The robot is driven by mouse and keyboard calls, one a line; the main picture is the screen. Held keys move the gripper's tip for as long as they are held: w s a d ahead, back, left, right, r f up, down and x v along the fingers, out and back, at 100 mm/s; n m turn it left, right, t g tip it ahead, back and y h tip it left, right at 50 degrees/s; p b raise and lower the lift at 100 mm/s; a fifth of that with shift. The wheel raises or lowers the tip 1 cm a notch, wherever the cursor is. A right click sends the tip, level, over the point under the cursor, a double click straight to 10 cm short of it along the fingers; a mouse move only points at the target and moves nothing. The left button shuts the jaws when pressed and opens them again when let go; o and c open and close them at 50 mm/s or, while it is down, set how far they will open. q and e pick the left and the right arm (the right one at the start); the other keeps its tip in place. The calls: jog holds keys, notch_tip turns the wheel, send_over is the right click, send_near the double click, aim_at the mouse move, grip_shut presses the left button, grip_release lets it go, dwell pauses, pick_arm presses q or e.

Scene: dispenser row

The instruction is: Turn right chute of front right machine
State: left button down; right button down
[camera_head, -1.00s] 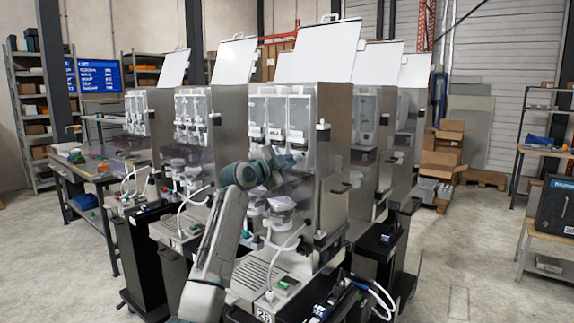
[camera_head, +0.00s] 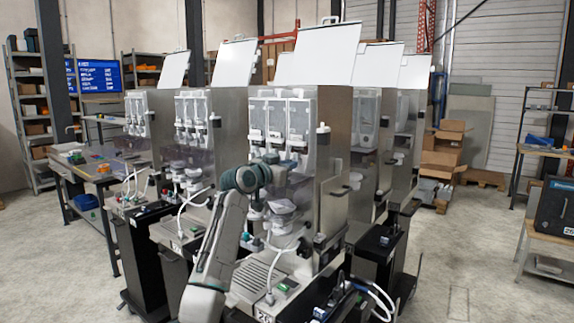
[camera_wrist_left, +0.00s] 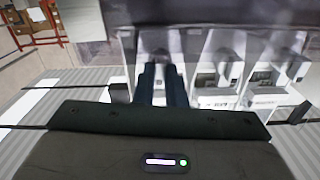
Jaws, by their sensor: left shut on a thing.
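The front right machine (camera_head: 333,180) is a steel dispenser with a raised white lid and a row of three clear-fronted chutes. Its right chute (camera_head: 299,118) is nearest the machine's right side wall. My left gripper (camera_head: 290,164) is at the lower end of that chute, partly hidden by my own wrist. In the left wrist view, the two dark fingers (camera_wrist_left: 163,84) are close together on a pale chute part (camera_wrist_left: 153,44) at the left end of the row. The gripped part is mostly hidden. My right gripper is not in view.
A white cup-like part (camera_head: 282,206) and hose hang below the chutes, close to my left arm. A grated tray (camera_head: 258,278) lies beneath. Another machine (camera_head: 191,125) stands to the left. Open floor (camera_head: 460,260) lies to the right.

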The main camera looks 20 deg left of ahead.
pick_arm(q)
jog(key=shift+f+n, duration=0.1)
jog(key=shift+n, duration=0.5)
jog(key=c, duration=1.5)
grip_release()
jog(key=b+v, duration=0.4)
jog(key=v, duration=0.6)
jog(key=shift+s+a, duration=0.15)
jog(key=shift+s, duration=0.2)
